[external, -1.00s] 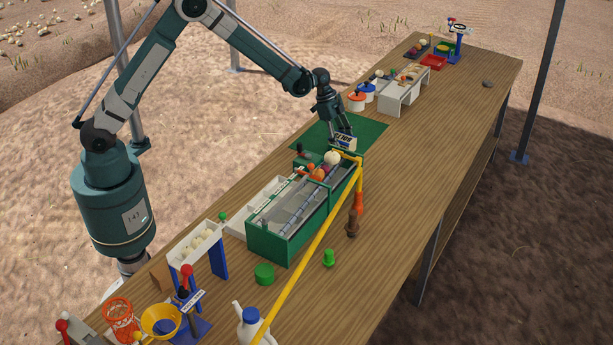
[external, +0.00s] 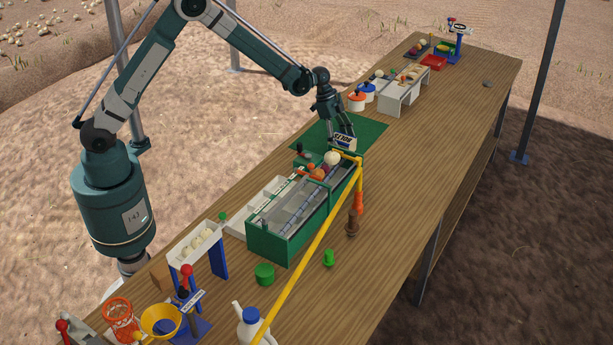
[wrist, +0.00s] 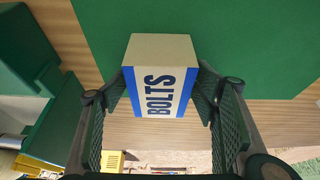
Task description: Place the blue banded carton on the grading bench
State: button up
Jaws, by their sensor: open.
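The blue banded carton (external: 344,142), cream with blue edge bands and the word BOLTS, is at the near right corner of the green mat (external: 363,129) on the wooden bench. In the wrist view the carton (wrist: 160,77) is between the two fingers of my gripper (wrist: 162,98), with green and wood behind it. My gripper (external: 338,132) is open around the carton. I cannot tell whether either finger touches it, or whether its base rests fully on the surface.
A green onion elevator (external: 282,243) with a yellow rail (external: 315,240) stands just in front of the carton. A white onion (external: 332,157) lies at its far end. White stands (external: 401,92) and small tubs are beyond the mat. Bare wood lies to the right.

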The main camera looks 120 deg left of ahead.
jog(key=p+v, duration=0.1)
jog(key=v, duration=1)
jog(key=shift+s+r, duration=0.2)
jog(key=shift+r, duration=0.05)
dwell(0.6)
jog(key=w+d+r, duration=0.2)
jog(key=d+r, duration=0.5)
jog(key=d, duration=0.6)
jog(key=w+d+r, duration=0.1)
jog(key=d+r, duration=0.5)
jog(key=d, duration=0.8)
jog(key=w+d+r, duration=0.2)
jog(key=d+r, duration=0.5)
jog(key=d, duration=0.6)
jog(key=s+d+t, duration=0.1)
jog(key=s+d, duration=0.6)
jog(key=d, duration=0.4)
jog(key=s+d+t, duration=0.1)
jog(key=s+d, duration=0.6)
jog(key=d, duration=0.4)
jog(key=s+d, duration=0.7)
jog(key=d, duration=0.4)
jog(key=shift+s+f+t, duration=0.3)
jog(key=shift+t, duration=0.1)
